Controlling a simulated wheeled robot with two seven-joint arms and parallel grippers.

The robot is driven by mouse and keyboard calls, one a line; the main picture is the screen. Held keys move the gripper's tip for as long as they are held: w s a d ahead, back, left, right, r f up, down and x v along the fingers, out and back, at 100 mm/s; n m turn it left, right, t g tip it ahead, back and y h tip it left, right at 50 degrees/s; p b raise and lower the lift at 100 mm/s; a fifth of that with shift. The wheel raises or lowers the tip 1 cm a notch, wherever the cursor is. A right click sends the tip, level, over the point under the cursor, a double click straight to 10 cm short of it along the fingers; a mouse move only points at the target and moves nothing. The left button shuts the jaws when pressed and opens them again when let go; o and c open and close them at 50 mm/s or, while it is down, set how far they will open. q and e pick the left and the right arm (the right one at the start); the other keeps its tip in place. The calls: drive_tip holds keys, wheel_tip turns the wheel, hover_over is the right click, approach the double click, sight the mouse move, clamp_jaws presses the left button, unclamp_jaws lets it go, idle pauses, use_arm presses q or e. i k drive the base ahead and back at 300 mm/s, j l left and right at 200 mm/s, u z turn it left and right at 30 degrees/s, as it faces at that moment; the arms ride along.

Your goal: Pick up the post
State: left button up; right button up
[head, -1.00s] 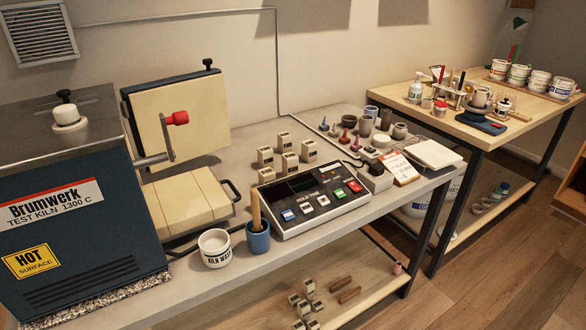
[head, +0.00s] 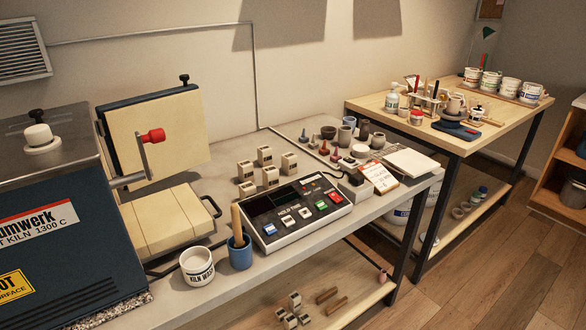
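Several small cream blocks that look like kiln posts stand on the grey table behind the control box. One post-like block (head: 289,163) is at the right of the group, another (head: 265,156) at the back and another (head: 247,189) at the front left. Similar small blocks (head: 295,301) are on the lower shelf. I cannot tell which single one the task names. Neither of my grippers shows in the head view.
A white kiln wash tub (head: 197,266), a blue cup (head: 240,254) with a wooden handle and the control box (head: 295,213) line the front. Small pots and cones crowd the right. A wooden table (head: 375,104) stands beyond.

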sight(265, 159)
drive_tip(key=i+l+u, duration=0.15)
drive_tip(key=l, duration=0.35)
drive_tip(key=i+l+u, duration=0.1)
drive_tip(key=i+l, duration=0.2)
drive_tip(key=l, duration=0.25)
drive_tip(key=i+l+u, duration=0.15)
drive_tip(key=l, duration=0.4)
drive_tip(key=i+l+u, duration=0.1)
drive_tip(key=l, duration=0.45)
drive_tip(key=i+l+u, duration=0.15)
drive_tip(key=l, duration=0.45)
drive_tip(key=i+l+u, duration=0.1)
drive_tip(key=l, duration=0.45)
drive_tip(key=i+l+u, duration=0.15)
drive_tip(key=l, duration=0.45)
